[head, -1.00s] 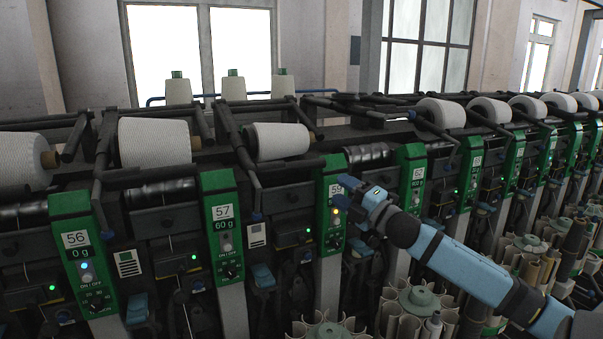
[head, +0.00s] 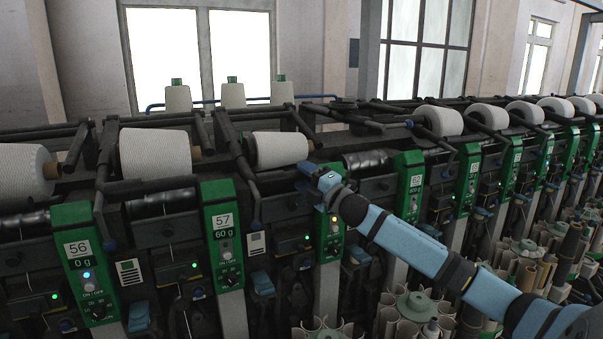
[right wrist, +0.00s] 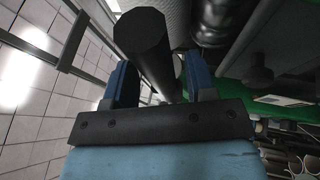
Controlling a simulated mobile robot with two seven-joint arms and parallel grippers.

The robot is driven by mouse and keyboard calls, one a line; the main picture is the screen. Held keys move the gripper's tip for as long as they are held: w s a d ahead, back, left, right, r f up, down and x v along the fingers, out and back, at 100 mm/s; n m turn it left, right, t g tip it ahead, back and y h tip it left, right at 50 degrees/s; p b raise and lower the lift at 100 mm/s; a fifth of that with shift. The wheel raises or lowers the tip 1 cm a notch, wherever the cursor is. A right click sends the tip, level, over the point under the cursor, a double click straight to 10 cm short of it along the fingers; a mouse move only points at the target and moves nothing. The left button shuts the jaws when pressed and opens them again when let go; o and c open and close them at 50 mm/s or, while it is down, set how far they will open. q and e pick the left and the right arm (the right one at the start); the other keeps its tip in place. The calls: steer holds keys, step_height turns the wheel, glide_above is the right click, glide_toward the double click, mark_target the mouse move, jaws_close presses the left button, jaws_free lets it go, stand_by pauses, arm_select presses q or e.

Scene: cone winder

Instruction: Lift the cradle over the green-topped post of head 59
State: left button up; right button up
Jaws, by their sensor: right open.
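The bar seems part of the cradle, whose dark front bar (head: 275,181) crosses before a white cone (head: 278,150) left of the post. My left gripper is out of view.
Head 57's green post (head: 224,245) and head 56's (head: 85,265) stand to the left. Another green post (head: 411,190) is close on the right, behind my arm. Cream yarn holders (head: 410,305) stand below my forearm.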

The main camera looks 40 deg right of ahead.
steer(key=shift+w+a+r, duration=0.1)
steer(key=shift+w+r, duration=0.05)
steer(key=shift+w, duration=0.35)
steer(key=shift+c, duration=0.5)
jaws_close()
step_height(320, 180, up, 12)
steer(key=s+p, duration=0.2)
steer(key=p, duration=0.5)
steer(key=shift+a, duration=0.35)
steer(key=shift+o, duration=0.5)
jaws_free()
steer(key=shift+s+f, duration=0.1)
steer(key=shift+f, duration=0.1)
